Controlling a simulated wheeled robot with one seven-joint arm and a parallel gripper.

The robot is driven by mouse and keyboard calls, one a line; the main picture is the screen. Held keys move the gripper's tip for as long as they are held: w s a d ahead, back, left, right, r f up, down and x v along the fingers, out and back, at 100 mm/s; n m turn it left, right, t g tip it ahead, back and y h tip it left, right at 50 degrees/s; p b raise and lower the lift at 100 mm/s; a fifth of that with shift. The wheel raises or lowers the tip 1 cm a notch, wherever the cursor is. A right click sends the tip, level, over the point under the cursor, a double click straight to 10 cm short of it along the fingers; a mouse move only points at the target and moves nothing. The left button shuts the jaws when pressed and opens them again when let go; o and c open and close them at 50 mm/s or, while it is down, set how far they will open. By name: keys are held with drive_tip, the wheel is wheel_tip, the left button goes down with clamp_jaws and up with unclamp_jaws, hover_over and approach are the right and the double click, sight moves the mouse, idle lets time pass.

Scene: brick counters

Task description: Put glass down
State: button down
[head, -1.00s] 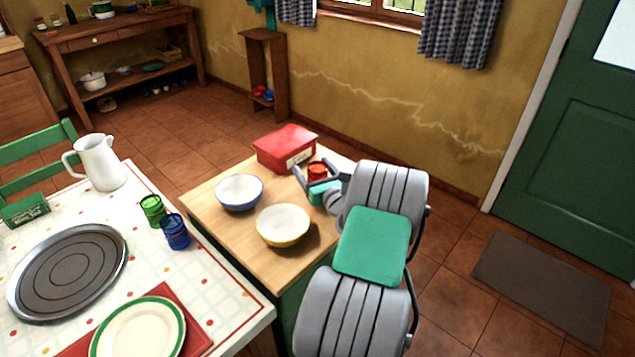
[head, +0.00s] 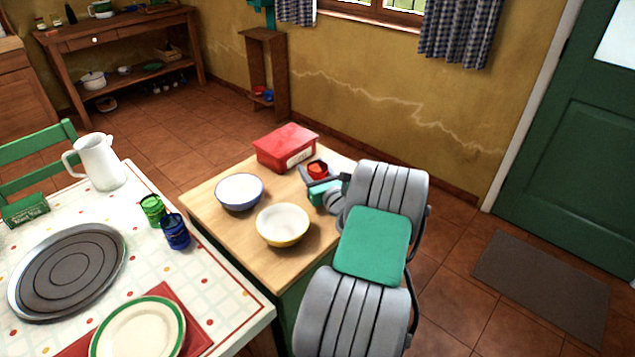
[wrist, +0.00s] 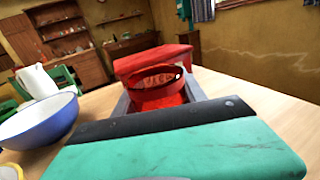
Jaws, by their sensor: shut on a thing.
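A red glass (head: 317,169) is in my gripper (head: 313,177), over the far right part of the wooden counter (head: 222,222), just in front of the red box. In the wrist view the red glass (wrist: 158,91) stands upright between the fingers of my gripper (wrist: 160,104). The gripper is shut on it. The glass's base is hidden by the gripper, so I cannot tell whether it touches the wood.
A red box (head: 286,148) stands behind the glass. A blue-rimmed bowl (head: 239,191) and a yellow bowl (head: 283,224) sit to its left. The tiled table at left holds a green glass (head: 152,209), a blue glass (head: 175,231) and a white pitcher (head: 99,162).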

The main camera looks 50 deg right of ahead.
drive_tip(key=shift+r, duration=0.45)
wheel_tip(320, 180, up, 3)
drive_tip(key=shift+f+p, duration=0.1)
drive_tip(key=shift+p, duration=0.4)
drive_tip(key=shift+s+a+r+m+h+p, duration=0.8)
drive_tip(key=shift+s+a+r, duration=2.1)
drive_tip(key=shift+s+r, duration=2.3)
drive_tip(key=w+a+f+n+t+y+p, duration=0.1)
drive_tip(key=w+a+f+n+y+p, duration=0.2)
drive_tip(key=a, duration=0.5)
drive_tip(key=w+a+n+y+p, duration=0.1)
drive_tip(key=w+a+y, duration=0.2)
drive_tip(key=w+a, duration=0.35)
drive_tip(key=w+a+n+y+p, duration=0.1)
drive_tip(key=a+n+y, duration=0.1)
drive_tip(key=a, duration=0.8)
drive_tip(key=w+a+r+n+y+p, duration=0.1)
drive_tip(key=a+y, duration=0.4)
drive_tip(key=a, duration=0.6)
drive_tip(key=shift+w+n+g, duration=0.3)
drive_tip(key=shift+w+n, duration=0.15)
drive_tip(key=shift+n, duration=0.65)
